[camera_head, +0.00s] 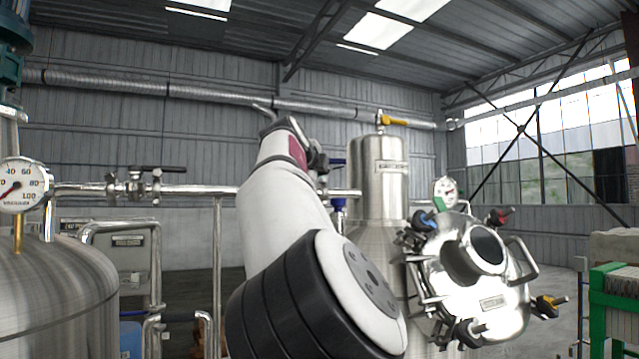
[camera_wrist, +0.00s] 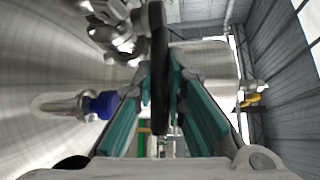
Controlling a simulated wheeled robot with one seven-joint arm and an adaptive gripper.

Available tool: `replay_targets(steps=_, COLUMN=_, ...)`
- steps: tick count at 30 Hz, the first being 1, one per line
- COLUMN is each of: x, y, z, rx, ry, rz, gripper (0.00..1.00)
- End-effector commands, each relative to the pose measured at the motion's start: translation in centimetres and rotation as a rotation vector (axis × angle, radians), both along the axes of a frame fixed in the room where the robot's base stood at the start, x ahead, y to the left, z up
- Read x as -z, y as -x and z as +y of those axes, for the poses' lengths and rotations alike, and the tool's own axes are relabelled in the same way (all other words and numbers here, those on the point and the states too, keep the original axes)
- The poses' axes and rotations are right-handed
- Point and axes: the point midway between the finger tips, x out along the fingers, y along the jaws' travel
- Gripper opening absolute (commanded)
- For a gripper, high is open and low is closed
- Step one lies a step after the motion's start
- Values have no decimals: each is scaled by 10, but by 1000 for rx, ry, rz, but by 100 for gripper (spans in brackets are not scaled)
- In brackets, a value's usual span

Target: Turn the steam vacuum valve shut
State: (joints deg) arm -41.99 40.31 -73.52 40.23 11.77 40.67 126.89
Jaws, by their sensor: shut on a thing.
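In the wrist view, a flat black valve lever (camera_wrist: 159,35) runs up and down between the teal-padded fingers of my gripper (camera_wrist: 163,80). The gripper is shut on this lever. Steel valve and pipe fittings (camera_wrist: 112,25) show at the upper left, beside the lever. In the head view, my white arm hides most of the gripper and the held lever, near the pipe left of the upright steel vessel. I cannot read a label naming this valve.
A blue-collared fitting (camera_wrist: 98,104) sits close left of my fingers. In the head view, the steel vessel (camera_head: 377,215) with a yellow top handle (camera_head: 395,121) stands behind my arm. A manway with clamps (camera_head: 480,275) is at right. Another black-handled valve (camera_head: 137,187) and a gauge (camera_head: 22,185) are left.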

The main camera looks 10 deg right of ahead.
Motion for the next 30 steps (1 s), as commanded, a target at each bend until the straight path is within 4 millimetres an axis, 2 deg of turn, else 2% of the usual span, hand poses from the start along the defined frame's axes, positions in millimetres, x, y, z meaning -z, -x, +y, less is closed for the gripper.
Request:
replay_targets(steps=1, x=4, y=-3, z=0, rx=19, ry=3, rz=5, gripper=0)
replay_targets(steps=12, x=3, y=-1, z=3, rx=105, ry=2, rz=7, gripper=0)
replay_targets(steps=30, x=3, y=0, z=4, rx=128, ry=-2, rz=10, gripper=0)
